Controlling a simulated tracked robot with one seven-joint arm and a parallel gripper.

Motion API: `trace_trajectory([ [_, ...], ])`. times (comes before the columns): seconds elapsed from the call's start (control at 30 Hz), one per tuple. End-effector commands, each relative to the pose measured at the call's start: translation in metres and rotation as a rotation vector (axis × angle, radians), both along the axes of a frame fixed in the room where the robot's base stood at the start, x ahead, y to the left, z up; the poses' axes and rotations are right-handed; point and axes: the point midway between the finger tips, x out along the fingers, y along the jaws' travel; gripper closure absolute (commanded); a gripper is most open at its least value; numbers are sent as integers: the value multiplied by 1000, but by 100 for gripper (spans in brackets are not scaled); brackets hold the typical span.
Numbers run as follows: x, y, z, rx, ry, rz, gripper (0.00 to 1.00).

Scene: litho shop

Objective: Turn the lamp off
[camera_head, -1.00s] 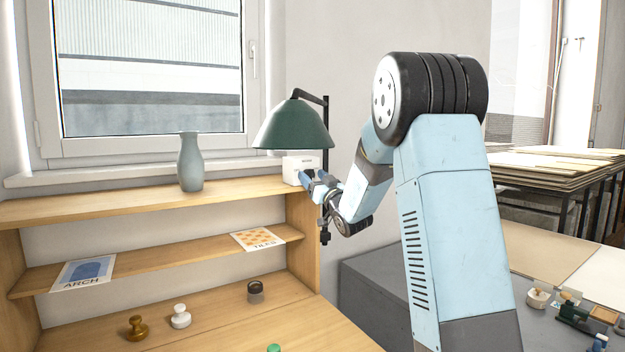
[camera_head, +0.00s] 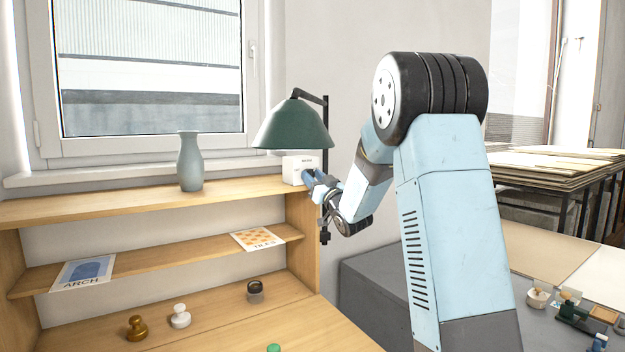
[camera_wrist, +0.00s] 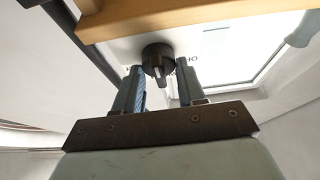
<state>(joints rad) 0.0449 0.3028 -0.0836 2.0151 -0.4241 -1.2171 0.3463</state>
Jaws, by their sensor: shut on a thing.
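The lamp has a dark green shade (camera_head: 292,126) on a black bracket and upright post at the right end of the shelf. A small white box (camera_head: 300,166) stands on the shelf under the shade. My gripper (camera_head: 314,183) is at the right face of this box. In the wrist view, a black round knob with a raised bar (camera_wrist: 158,60) is on the white surface. My gripper (camera_wrist: 161,78) has its fingers on either side of the knob, shut on it. Letters beside the knob are partly hidden. I cannot tell whether the lamp is lit.
A grey-blue vase (camera_head: 190,162) stands on the upper shelf (camera_head: 110,204), left of the lamp. Printed cards (camera_head: 83,273) lie on the middle shelf, and small stamps (camera_head: 180,316) stand below. A window (camera_head: 150,70) is behind. A grey worktop (camera_head: 380,275) lies right of the shelf.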

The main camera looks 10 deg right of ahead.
Motion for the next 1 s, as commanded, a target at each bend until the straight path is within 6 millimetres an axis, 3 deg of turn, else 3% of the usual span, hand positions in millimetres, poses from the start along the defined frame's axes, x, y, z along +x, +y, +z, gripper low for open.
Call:
trace_trajectory([
  [0.37,0,0,-1,-179,-57,2,91],
  [1.0,0,0,0,-753,-245,5,91],
])
